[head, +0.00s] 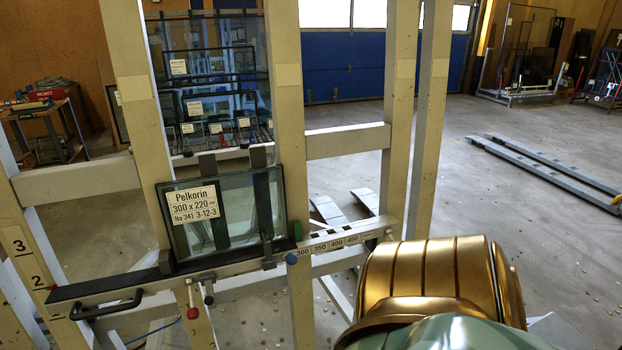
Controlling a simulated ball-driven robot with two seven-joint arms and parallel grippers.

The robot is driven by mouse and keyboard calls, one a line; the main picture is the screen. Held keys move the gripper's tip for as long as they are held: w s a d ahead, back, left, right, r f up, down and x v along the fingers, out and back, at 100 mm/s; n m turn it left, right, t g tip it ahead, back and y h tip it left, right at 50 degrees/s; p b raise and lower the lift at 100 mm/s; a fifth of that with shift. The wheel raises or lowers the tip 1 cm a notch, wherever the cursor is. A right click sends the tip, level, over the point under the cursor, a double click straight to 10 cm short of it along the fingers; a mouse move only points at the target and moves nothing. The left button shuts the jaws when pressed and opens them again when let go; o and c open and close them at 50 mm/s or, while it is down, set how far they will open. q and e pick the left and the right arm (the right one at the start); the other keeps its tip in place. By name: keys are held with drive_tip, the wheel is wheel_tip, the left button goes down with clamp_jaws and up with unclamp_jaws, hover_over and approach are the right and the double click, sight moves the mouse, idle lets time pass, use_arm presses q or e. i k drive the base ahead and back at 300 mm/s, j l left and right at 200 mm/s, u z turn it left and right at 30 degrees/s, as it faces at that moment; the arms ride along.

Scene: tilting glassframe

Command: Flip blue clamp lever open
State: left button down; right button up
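A small blue knob (291,259), apparently the end of the blue clamp lever, sits on the front of the frame's horizontal rail, just below the right end of the glass pane (235,207). The rest of the lever is too small or hidden, so I cannot tell its position. The pane stands on the rail and carries a white label reading "Pelkorin 300 x 220 mm". Dark clamps touch its upper and lower edges. Neither of my grippers shows. A gold and teal part of my own body fills the lower right, apart from the knob in the picture.
A red-knobbed lever (192,313) and a dark-knobbed lever (208,299) hang below the rail. A black handle (107,305) juts out at the rail's left end. Beige uprights (290,120) flank the pane. Open floor lies to the right, with a grey pallet-fork-like object (545,170).

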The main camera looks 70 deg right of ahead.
sight(290, 259)
drive_tip(key=k+l, duration=0.1)
drive_tip(key=l, duration=0.45)
drive_tip(key=k+l, duration=0.1)
drive_tip(key=l, duration=0.45)
drive_tip(key=k+l, duration=0.1)
drive_tip(key=l, duration=0.5)
drive_tip(key=k+l, duration=0.1)
drive_tip(key=l, duration=0.45)
drive_tip(key=z, duration=0.05)
